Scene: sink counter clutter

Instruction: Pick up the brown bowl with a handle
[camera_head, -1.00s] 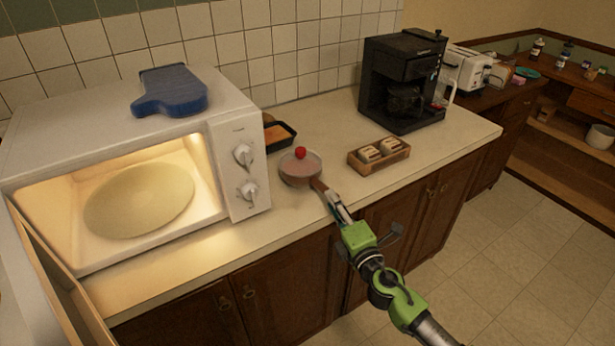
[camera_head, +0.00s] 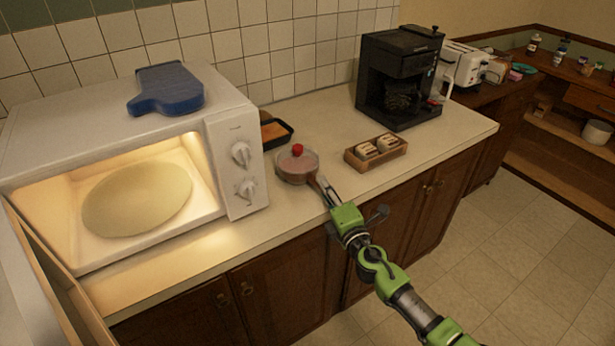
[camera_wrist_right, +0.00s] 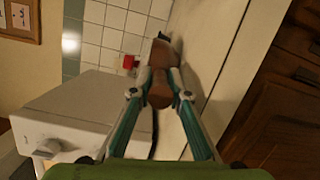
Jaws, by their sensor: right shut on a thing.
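The brown bowl with a handle (camera_head: 296,173) stands on the counter just right of the microwave. It has a clear-looking lid with a red knob. Its short brown handle points toward the counter's front edge. My right gripper (camera_head: 324,188) comes from the lower right and is shut on the handle. In the right wrist view the handle (camera_wrist_right: 160,92) sits between the two fingers, and the red knob (camera_wrist_right: 130,62) shows beyond. The bowl appears to rest on the counter; its underside is hidden. My left gripper is not in view.
The microwave (camera_head: 232,112) is open and lit, with a blue board (camera_head: 168,90) on top. A dark tray (camera_head: 275,133) is behind the bowl. A wooden box (camera_head: 376,152) and a black coffee maker (camera_head: 400,75) stand to the right. Counter between them is clear.

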